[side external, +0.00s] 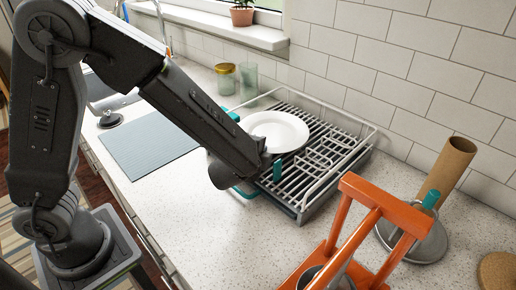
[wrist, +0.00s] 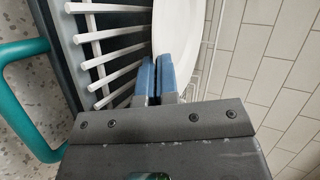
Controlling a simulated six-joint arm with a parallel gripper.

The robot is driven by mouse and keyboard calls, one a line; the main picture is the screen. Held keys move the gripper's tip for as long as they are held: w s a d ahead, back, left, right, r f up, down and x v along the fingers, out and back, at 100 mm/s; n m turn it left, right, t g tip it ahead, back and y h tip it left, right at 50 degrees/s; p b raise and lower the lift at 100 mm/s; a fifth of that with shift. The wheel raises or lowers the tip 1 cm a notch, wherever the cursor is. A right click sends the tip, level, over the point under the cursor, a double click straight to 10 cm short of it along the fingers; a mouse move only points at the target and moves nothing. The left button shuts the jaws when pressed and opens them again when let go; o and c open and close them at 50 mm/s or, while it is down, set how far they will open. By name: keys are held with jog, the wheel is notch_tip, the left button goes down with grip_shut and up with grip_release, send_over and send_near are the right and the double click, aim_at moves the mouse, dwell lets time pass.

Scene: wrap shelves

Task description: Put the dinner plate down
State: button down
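The white dinner plate (side external: 277,131) is over the left part of the dish rack (side external: 345,165), held at its near edge. I cannot tell if it touches the rack. My gripper (side external: 264,160) is at that edge. In the wrist view the blue finger pads of my gripper (wrist: 157,76) are close together, with the rim of the plate (wrist: 180,28) between them. The grey rack with pale bars (wrist: 100,50) lies left of the fingers there. The gripped part of the rim is hidden by the pads.
An orange stand (side external: 365,225) is at the front right, beside a paper-towel tube (side external: 447,172) on a metal base. A grey mat (side external: 150,145) lies left of the rack; jars (side external: 226,78) stand behind. A teal handle (wrist: 20,95) is close to the rack. The tiled wall borders the back.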

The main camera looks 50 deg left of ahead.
jog(key=shift+f, duration=0.4)
jog(key=shift+s+f, duration=0.1)
jog(key=shift+f, duration=0.2)
jog(key=shift+a+f, duration=0.1)
jog(key=c, duration=1.3)
grip_release()
jog(key=shift+s, duration=0.1)
jog(key=w+r+v, duration=0.1)
jog(key=v, duration=1.3)
jog(key=s+a+r+n+g+y, duration=0.1)
jog(key=s+a+r+n+g, duration=0.1)
jog(key=s+a+n+g, duration=0.6)
notch_tip(320, 180, up, 6)
jog(key=s+a+n+t+h, duration=0.1)
jog(key=s+n+h, duration=0.1)
jog(key=n+h, duration=0.3)
jog(key=shift+s+a+t+h, duration=0.2)
jog(key=shift+s+t+h, duration=0.2)
jog(key=shift+h, duration=0.3)
